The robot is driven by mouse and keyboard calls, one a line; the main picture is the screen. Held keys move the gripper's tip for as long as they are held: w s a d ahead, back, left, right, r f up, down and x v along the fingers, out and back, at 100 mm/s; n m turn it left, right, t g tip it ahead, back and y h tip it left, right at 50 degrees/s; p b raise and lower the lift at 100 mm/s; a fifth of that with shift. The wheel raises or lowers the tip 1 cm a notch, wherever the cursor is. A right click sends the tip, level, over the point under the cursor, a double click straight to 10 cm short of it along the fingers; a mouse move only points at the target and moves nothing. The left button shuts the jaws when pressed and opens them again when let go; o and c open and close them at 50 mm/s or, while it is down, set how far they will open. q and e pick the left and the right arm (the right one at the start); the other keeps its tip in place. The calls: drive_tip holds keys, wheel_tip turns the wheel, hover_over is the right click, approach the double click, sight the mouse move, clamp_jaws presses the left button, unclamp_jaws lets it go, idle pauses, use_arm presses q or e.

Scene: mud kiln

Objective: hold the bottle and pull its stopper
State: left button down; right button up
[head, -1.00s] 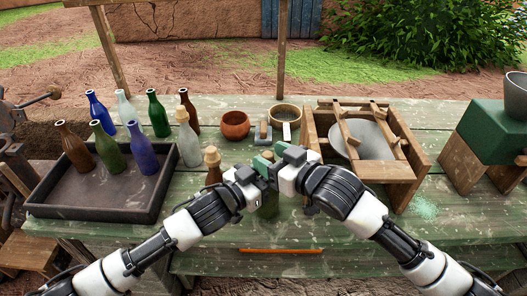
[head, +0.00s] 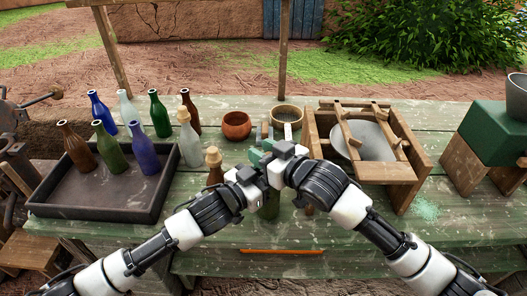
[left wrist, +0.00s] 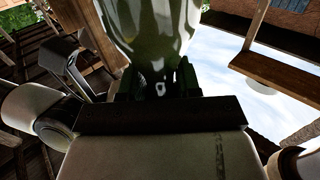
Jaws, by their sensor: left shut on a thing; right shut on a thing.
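The green glass bottle (head: 269,207) is upright at the front of the table, mostly covered by my grippers. My left gripper (head: 262,180) is shut around its body. In the left wrist view the bottle (left wrist: 150,28) stands between the fingers, its glass filling the top middle. My right gripper (head: 266,156) is above the left one, over the bottle's top, and shut on the stopper. The stopper and the bottle's mouth are hidden behind the right gripper, so I cannot tell whether the stopper sits in the neck.
A dark tray (head: 100,206) with several bottles is at the left. A corked clear bottle (head: 189,145) and a corked brown bottle (head: 214,172) stand close to my left gripper. Behind are a clay bowl (head: 236,126) and a sieve (head: 287,114). A wooden frame (head: 405,195) stands at the right.

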use_arm(q)
drive_tip(key=shift+f, duration=0.15)
use_arm(e)
drive_tip(key=shift+f, duration=0.1)
clamp_jaws()
drive_tip(key=shift+r, duration=0.2)
idle(0.3)
drive_tip(key=shift+r, duration=1.1)
use_arm(q)
drive_tip(key=shift+f, duration=0.1)
use_arm(e)
drive_tip(key=shift+r, duration=2)
use_arm(q)
drive_tip(key=c, duration=0.7)
unclamp_jaws()
